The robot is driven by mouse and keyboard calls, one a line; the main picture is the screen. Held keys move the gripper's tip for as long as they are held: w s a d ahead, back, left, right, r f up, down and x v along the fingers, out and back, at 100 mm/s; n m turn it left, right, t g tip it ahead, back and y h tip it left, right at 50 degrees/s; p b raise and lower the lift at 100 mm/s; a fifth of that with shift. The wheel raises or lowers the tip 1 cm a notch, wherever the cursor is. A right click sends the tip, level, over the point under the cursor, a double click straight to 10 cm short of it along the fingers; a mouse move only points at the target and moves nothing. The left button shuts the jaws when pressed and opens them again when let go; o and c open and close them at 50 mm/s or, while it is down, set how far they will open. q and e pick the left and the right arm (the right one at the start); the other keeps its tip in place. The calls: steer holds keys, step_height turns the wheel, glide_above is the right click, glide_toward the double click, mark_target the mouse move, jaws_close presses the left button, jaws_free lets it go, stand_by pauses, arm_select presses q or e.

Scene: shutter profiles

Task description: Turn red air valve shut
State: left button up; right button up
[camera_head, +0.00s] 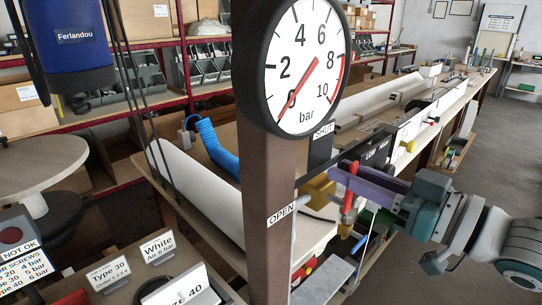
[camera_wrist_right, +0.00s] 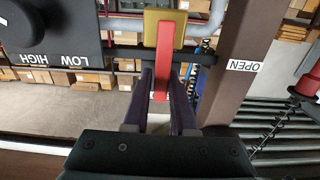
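The red valve handle (camera_head: 350,200) stands roughly upright in front of the yellow valve body (camera_head: 318,190), right of the brown post. In the right wrist view the red handle (camera_wrist_right: 161,60) runs straight down from the yellow body (camera_wrist_right: 180,22). The right gripper also shows in the head view (camera_head: 362,186). An OPEN label (camera_head: 281,213) is on the post, and a SHUT label (camera_head: 323,131) is higher up. My left gripper is not in view.
A round gauge (camera_head: 305,70) on the brown post (camera_head: 268,200) has its red needle near 0 bar. A dark panel marked LOW and HIGH (camera_head: 376,152) is close behind the gripper. A coiled blue hose (camera_head: 215,148) lies left of the post. Clear floor shows at right.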

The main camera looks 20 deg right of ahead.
steer(key=o, duration=0.4)
steer(key=shift+c, duration=0.2)
steer(key=shift+s, duration=0.1)
steer(key=b+v, duration=0.1)
steer(key=v, duration=0.8)
steer(key=shift+s+d, duration=0.2)
steer(key=shift+s, duration=0.15)
